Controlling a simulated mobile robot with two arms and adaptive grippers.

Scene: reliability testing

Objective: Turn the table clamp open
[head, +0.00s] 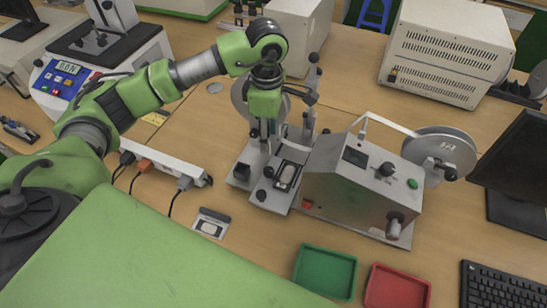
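The table clamp appears to be part of the metal fixture (243,172) in the middle of the table. An upright lever with a dark knob (315,58) rises at the fixture's back right. A small pale part (286,174) sits in a dark holder at the fixture's front. My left arm reaches in from the left, and my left gripper (264,132) points down over the back of the fixture, left of the lever. Its fingers are small and overlap the fixture, so I cannot tell whether they are open or touching it. My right gripper is not in view.
A grey tester box (345,205) with a reel stands right of the fixture. A power strip (165,162) lies left of it. Green (325,272) and red (398,288) trays, a keyboard (500,285) and a monitor (520,165) are at front and right. A large white instrument (447,55) stands behind.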

